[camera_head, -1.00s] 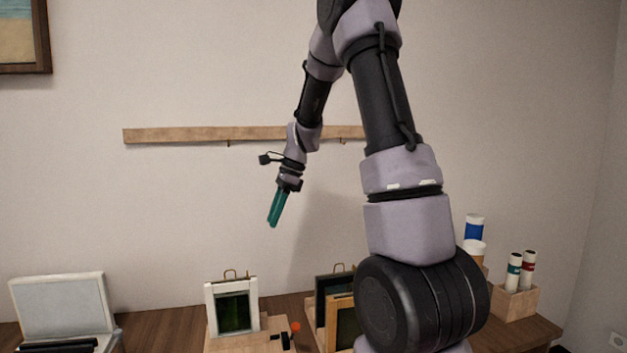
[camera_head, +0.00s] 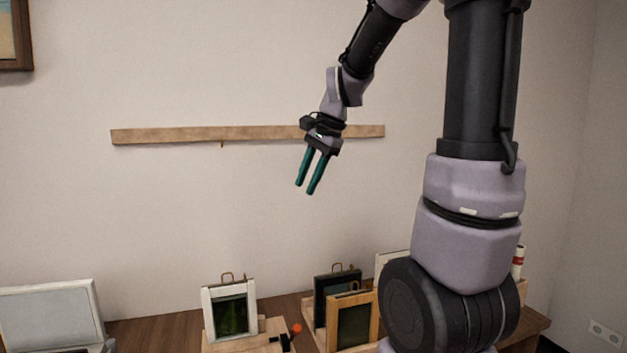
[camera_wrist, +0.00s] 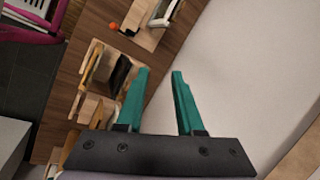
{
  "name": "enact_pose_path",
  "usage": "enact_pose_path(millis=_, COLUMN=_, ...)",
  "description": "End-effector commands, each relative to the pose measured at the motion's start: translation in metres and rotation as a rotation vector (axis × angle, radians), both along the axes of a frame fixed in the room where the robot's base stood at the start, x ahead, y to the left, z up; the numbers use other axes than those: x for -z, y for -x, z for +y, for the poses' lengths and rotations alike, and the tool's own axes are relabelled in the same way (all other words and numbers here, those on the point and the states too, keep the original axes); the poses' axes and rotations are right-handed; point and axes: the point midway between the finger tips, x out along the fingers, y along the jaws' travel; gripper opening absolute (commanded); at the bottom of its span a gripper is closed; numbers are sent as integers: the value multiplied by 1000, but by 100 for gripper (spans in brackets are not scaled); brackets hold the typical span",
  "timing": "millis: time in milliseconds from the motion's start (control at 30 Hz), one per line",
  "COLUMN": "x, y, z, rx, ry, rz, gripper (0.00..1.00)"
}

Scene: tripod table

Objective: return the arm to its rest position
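My gripper (camera_head: 309,190) hangs in the air in front of the wall, above the table, with its two green fingers pointing down and slightly left. It is open and empty; the wrist view shows a clear gap between the fingers (camera_wrist: 163,75). My arm is raised and bent, with its upper part leaving the top of the head view. My thick lower arm covers part of the table's right side.
A wooden rail (camera_head: 200,133) is on the wall behind my gripper. Below on the table (camera_head: 150,335) are a white-framed picture (camera_head: 229,309), a wooden-framed one (camera_head: 354,322), a black-framed one (camera_head: 337,281) and a grey-white panel (camera_head: 48,316). The air around my gripper is free.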

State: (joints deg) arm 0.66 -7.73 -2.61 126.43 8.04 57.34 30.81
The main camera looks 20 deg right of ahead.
Motion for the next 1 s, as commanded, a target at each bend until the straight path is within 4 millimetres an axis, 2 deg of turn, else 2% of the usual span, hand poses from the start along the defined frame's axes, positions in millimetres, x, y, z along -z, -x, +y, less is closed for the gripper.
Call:
enact_pose_path(millis=567, x=-4, y=6, z=0, rx=-22, ry=11, rz=-19, gripper=36)
enact_pose_path(millis=667, x=-15, y=19, z=0, rx=-75, ry=39, rz=-69, gripper=36)
enact_pose_path(millis=800, x=-37, y=56, z=-1, rx=-219, ry=124, rz=-198, gripper=36)
enact_pose_path(millis=1000, x=-55, y=112, z=-4, rx=-437, ry=283, rz=-380, gripper=36)
